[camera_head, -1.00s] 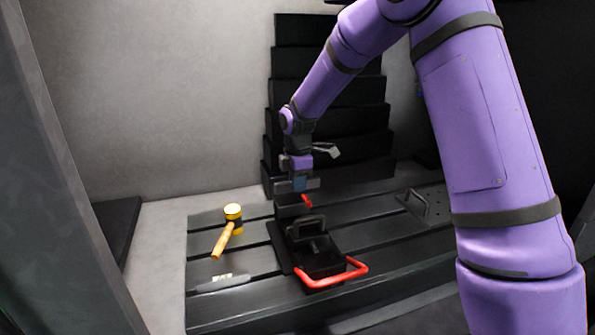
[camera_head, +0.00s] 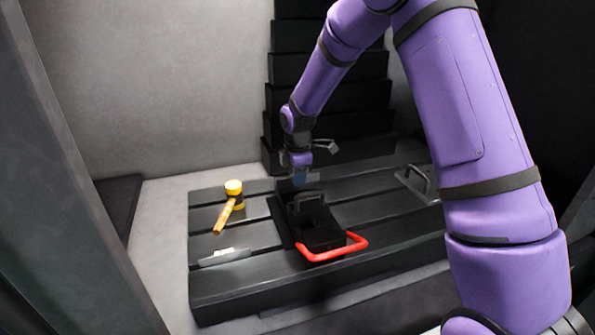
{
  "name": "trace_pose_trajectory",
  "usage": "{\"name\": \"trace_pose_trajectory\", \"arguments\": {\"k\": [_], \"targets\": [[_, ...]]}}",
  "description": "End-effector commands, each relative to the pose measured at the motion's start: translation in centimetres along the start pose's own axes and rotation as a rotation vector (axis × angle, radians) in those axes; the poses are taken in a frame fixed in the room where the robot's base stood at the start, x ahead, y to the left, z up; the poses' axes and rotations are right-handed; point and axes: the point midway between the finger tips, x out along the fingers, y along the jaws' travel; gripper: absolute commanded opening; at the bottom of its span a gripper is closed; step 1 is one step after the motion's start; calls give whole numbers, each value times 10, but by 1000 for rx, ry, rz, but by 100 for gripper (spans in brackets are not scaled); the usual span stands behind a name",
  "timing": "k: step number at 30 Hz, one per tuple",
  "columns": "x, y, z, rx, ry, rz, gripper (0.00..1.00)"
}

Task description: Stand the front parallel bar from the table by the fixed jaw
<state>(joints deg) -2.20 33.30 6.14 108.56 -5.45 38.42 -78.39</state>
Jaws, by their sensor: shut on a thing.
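The black vise (camera_head: 320,234) with its red U-shaped handle (camera_head: 336,251) sits on the slotted table (camera_head: 262,281), left of my upper arm. A dark upright part at the back of the vise (camera_head: 308,199) looks like its fixed jaw. My gripper (camera_head: 300,181) is low, pointing down, at the back end of the vise just behind this part. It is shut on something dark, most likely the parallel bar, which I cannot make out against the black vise. I cannot tell whether it touches the vise or the table. No second bar is clearly visible.
A yellow-headed mallet (camera_head: 232,196) lies left of the vise. A flat grey tool (camera_head: 227,256) lies at the front left. A plate with a handle (camera_head: 413,183) is at the right, by my arm. Black stepped covers (camera_head: 325,97) rise behind.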

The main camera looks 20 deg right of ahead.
Motion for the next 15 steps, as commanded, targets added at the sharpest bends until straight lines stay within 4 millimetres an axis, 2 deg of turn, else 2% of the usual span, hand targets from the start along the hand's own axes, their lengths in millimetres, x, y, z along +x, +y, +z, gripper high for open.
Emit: {"name": "trace_pose_trajectory", "arguments": {"k": [15], "targets": [[34, 0, 0, 0, 0, -1, 0]]}}
